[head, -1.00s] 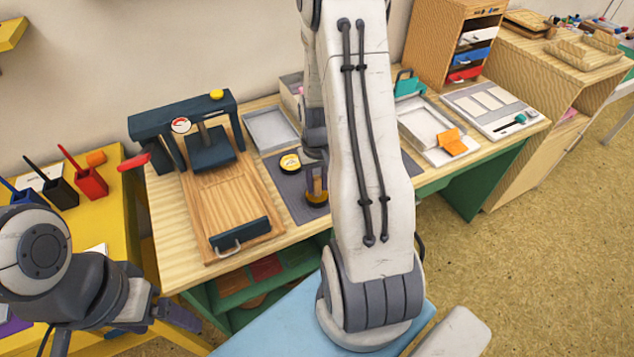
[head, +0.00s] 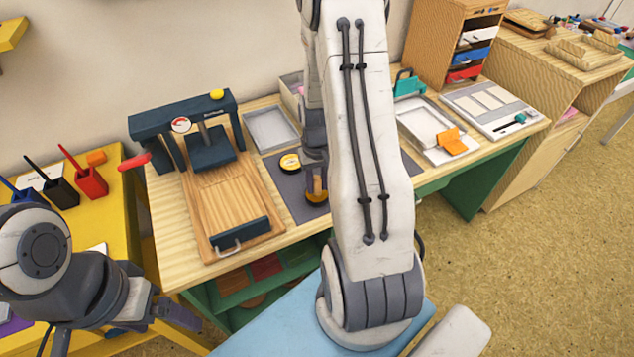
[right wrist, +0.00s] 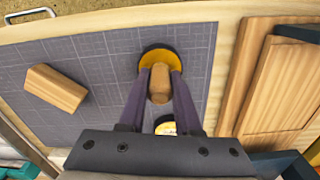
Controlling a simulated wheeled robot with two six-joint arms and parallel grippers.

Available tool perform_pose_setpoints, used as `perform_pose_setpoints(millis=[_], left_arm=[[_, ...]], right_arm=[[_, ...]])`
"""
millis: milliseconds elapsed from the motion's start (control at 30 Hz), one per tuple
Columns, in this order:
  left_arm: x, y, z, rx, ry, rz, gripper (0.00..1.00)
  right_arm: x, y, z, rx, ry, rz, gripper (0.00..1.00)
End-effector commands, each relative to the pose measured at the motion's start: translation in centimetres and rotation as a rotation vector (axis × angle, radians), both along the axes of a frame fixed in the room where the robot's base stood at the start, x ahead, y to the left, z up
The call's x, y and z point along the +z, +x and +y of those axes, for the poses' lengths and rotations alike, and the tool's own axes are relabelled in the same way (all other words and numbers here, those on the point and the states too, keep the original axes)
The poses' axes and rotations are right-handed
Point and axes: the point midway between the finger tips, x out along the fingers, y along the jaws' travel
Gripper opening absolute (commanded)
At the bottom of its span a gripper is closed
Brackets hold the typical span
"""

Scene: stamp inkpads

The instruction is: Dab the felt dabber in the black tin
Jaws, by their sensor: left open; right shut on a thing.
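My right gripper (head: 314,178) is shut on the wooden handle of the felt dabber (right wrist: 159,84) and points down over the grey mat (right wrist: 105,75). Directly below it is a round tin with an orange-yellow rim and dark parts (right wrist: 157,52), also in the head view (head: 317,197). The dabber's felt end is hidden, so I cannot tell whether it touches the tin. A second round yellow and black piece with a pale label (head: 290,162) lies on the mat behind, partly covered by my gripper in the wrist view. My left gripper (head: 178,316) is open and empty at lower left.
A wooden block (right wrist: 55,88) lies on the mat. Left of the mat stands a dark press on a wooden board (head: 225,190). A grey tray (head: 270,130) is behind, and a white tray with an orange piece (head: 430,130) is right of my arm.

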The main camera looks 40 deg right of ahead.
Motion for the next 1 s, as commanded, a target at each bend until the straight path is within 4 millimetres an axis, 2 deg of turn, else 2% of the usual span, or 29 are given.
perform_pose_setpoints(millis=[367,1000], left_arm=[[0.4,0.0,0.0,0.000,0.000,0.000,0.85],[5.2,0.0,0.0,0.000,0.000,0.000,0.85]], right_arm=[[0.3,-0.1,0.0,0.000,0.001,0.003,0.00],[5.6,0.0,0.0,0.000,0.000,0.001,0.00]])
